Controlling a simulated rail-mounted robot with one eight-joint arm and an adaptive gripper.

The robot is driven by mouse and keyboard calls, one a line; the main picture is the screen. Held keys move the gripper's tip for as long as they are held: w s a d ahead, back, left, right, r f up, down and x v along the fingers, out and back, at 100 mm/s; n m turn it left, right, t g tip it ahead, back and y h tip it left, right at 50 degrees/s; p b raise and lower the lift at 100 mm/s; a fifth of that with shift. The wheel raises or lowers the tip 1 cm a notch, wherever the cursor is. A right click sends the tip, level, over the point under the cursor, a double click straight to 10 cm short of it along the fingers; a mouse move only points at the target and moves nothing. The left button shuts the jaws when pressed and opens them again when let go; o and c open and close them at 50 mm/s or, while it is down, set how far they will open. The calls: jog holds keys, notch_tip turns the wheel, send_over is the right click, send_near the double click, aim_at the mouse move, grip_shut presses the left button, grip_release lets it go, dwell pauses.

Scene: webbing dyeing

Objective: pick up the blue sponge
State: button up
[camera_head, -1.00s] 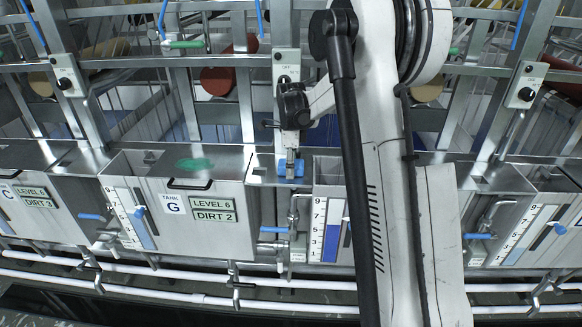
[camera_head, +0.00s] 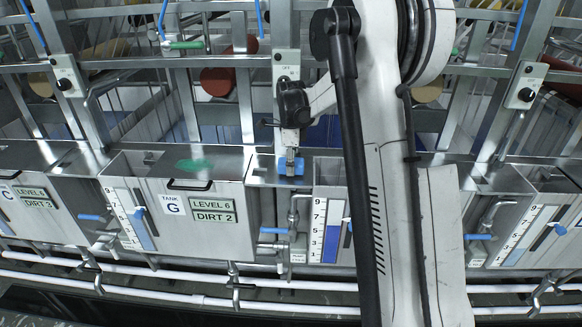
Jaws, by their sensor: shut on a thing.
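The blue sponge (camera_head: 291,167) is a small blue block at the metal ledge between tank G and the tank to its right. My gripper (camera_head: 291,158) points down from above, with its fingertips at the sponge, and is shut on it. The fingers hide part of the sponge's upper middle. I cannot tell whether the sponge touches the ledge or hangs just above it.
Tank G (camera_head: 180,228) stands left of the gripper, with a green patch (camera_head: 195,164) on its top. A level gauge (camera_head: 333,230) and blue-handled valves (camera_head: 274,230) are to the right and below. Metal posts and rails (camera_head: 244,90) stand behind.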

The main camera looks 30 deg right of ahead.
jog(key=r, duration=0.2)
jog(key=a+r, duration=0.1)
jog(key=shift+s+r+b, duration=0.1)
jog(key=shift+r+b, duration=0.2)
jog(key=shift+r, duration=0.05)
jog(key=a+r, duration=0.3)
jog(key=a, duration=0.2)
jog(key=s+a+r+b, duration=0.1)
jog(key=a+r, duration=0.2)
jog(key=a, duration=0.2)
jog(key=shift+s+a+r, duration=0.25)
jog(key=shift+a, duration=0.05)
